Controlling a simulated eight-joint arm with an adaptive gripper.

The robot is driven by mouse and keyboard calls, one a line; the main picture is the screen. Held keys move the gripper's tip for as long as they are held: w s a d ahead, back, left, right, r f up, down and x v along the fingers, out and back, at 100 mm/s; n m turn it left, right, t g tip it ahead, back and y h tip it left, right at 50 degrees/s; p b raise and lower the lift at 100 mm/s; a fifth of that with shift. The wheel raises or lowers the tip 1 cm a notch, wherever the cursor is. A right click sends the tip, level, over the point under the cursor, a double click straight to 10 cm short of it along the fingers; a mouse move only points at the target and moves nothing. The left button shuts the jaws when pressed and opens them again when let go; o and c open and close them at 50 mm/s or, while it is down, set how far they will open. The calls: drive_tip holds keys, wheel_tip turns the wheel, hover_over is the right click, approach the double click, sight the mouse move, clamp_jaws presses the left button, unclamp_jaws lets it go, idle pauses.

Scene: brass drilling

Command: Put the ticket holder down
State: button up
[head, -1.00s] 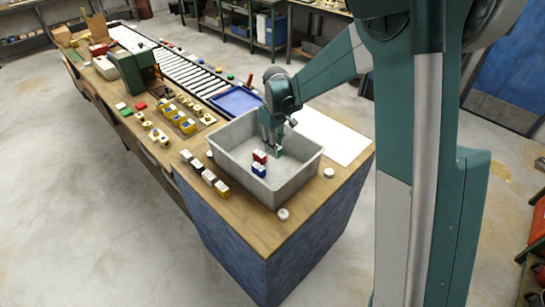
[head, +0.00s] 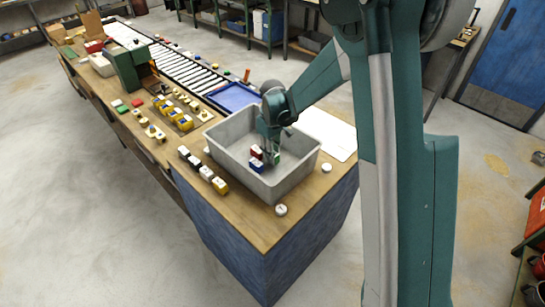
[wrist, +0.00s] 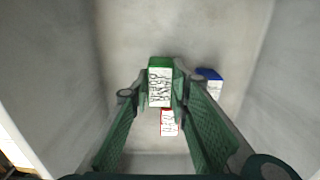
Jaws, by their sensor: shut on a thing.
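The ticket holder is a small green block with a white, marked face (wrist: 160,86), seen in the wrist view between my two green fingers. My gripper (head: 271,156) is inside the grey tray (head: 291,184), shut on this green holder. In the wrist view my gripper (wrist: 160,98) grips the holder by its sides. Whether the holder touches the tray floor I cannot tell. A red holder (head: 257,152) and a blue holder (head: 256,165) stand close by in the tray. The red one (wrist: 169,123) and blue one (wrist: 211,80) also show in the wrist view.
The tray walls surround my gripper closely. Several black, white and yellow blocks (head: 206,174) lie left of the tray. White round pieces (head: 281,210) sit at the table corner. A blue tray (head: 234,97) and a white sheet (head: 328,130) lie behind.

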drive_tip(key=shift+f, duration=0.7)
drive_tip(key=shift+f, duration=0.1)
drive_tip(key=o, duration=0.9)
drive_tip(key=shift+r, duration=6.15)
drive_tip(key=shift+s+d+r, duration=0.1)
